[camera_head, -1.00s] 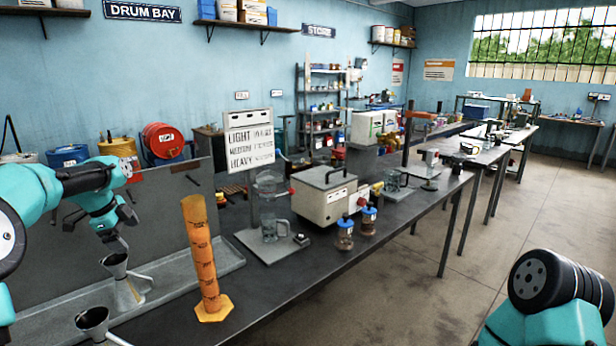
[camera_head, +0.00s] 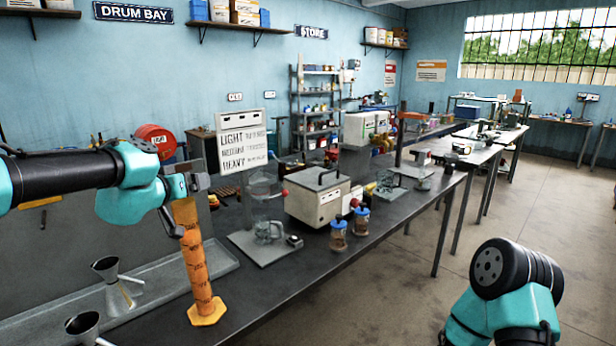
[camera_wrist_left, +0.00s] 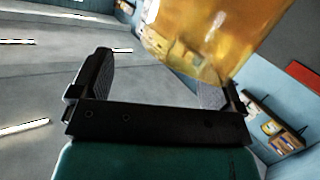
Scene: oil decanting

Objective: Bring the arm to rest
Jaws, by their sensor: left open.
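My left gripper (camera_head: 187,204) is open at the upper end of a tall orange graduated cylinder (camera_head: 199,268). The cylinder stands upright on its hexagonal foot on the dark bench, and my wrist and fingers partly hide its top. In the left wrist view my open jaws (camera_wrist_left: 155,88) have a gap between them. The amber cylinder (camera_wrist_left: 205,40) fills the upper middle there, close to the right finger. I cannot tell whether it touches. My right arm shows at the lower right of the head view, but its gripper is out of frame.
A glass jug (camera_head: 262,228), a beige box (camera_head: 315,203) and two small jars (camera_head: 338,236) stand to the right. The floor beyond is clear.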

